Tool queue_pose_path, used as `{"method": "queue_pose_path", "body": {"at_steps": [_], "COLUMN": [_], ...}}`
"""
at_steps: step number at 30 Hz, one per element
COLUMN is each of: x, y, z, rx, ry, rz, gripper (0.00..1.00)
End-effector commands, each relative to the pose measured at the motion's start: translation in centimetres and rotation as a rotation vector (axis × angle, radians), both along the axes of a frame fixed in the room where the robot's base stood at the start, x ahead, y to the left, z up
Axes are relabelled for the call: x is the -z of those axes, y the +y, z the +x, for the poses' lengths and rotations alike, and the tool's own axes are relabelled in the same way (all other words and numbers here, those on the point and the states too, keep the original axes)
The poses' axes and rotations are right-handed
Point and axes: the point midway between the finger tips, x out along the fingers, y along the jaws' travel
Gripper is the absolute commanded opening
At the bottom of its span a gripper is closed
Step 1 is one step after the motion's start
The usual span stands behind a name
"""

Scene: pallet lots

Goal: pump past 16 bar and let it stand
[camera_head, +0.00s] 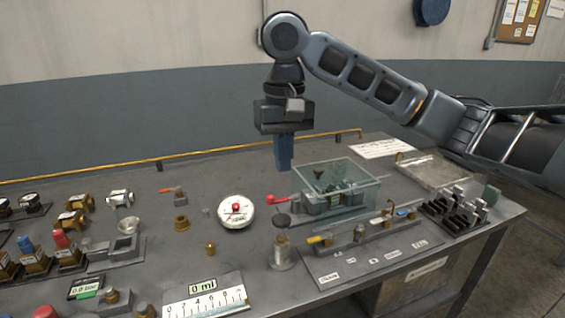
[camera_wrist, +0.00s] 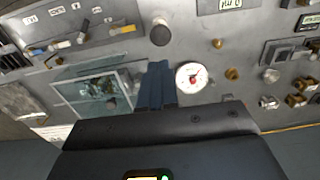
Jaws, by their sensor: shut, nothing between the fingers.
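A round white dial gauge (camera_head: 236,212) with a red centre lies on the grey bench; it also shows in the wrist view (camera_wrist: 190,77), beside my fingers. Its reading is too small to tell. A clear-walled box (camera_head: 340,188) with a green-grey device inside stands to the right, with a red-ended lever (camera_head: 277,199) at its left side. A small display at the left (camera_head: 86,287) seems to read 0.0 bar. My gripper (camera_head: 284,167) points down above the bench, behind the box's left end, with its blue fingers shut and empty. I cannot tell which part is the pump handle.
A black-topped plunger on a clear cylinder (camera_head: 281,246) stands in front of the box. A valve row (camera_head: 360,236) and a black rack (camera_head: 455,210) are at the right. A 0 ml scale plate (camera_head: 205,297) is at the front. Several brass fittings and coloured-cap blocks fill the left.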

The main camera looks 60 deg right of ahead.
Motion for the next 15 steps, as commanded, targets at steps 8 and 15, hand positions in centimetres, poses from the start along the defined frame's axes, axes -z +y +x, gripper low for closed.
{"method": "queue_pose_path", "body": {"at_steps": [8, 15], "x": [5.6, 9.5], "y": [0.0, 0.0], "z": [0.0, 0.0], "rx": [0.001, 0.001], "ry": [0.002, 0.001], "rz": [0.0, 0.0], "gripper": [0.0, 0.0]}}
